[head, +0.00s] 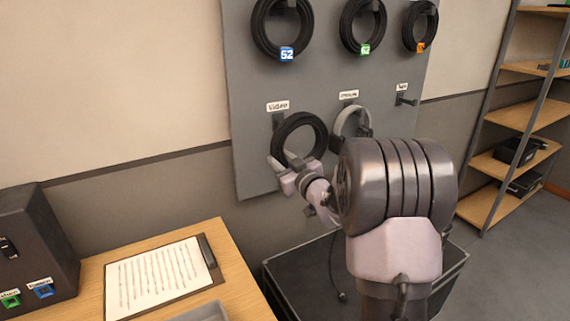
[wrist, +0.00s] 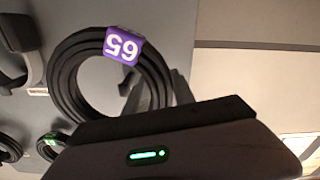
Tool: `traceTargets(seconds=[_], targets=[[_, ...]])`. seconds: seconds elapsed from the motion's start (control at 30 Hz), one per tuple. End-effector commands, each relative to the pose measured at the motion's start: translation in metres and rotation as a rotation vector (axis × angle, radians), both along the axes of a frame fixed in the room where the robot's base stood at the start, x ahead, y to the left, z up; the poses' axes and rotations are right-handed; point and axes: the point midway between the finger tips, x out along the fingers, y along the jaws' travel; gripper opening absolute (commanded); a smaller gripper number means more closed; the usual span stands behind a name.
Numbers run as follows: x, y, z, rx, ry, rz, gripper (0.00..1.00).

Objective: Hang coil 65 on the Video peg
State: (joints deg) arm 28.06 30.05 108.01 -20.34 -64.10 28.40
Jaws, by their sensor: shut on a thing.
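Coil 65 is a black cable coil (head: 302,138) with a purple tag (wrist: 124,45), which reads upside down in the wrist view. In the head view it is upright in front of the grey pegboard, just below and right of the Video label (head: 278,106). The dark Video peg (head: 278,121) shows at the coil's upper left edge. I cannot tell whether the coil's loop is around the peg. My gripper (head: 292,172) is shut on the coil's lower left rim. The coil (wrist: 75,85) also fills the upper left of the wrist view, with the fingers (wrist: 150,92) at its rim.
An empty peg (head: 405,101) is further right. Black coils 52 (head: 280,27) and others hang above.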

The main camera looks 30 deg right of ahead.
Motion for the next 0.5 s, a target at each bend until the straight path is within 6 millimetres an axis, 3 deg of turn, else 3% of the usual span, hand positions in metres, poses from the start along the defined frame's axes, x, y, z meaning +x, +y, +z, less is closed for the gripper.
traceTargets(seconds=[0.5], targets=[[0.057, 0.002, 0.000, -0.001, -0.001, 0.000, 0.00]])
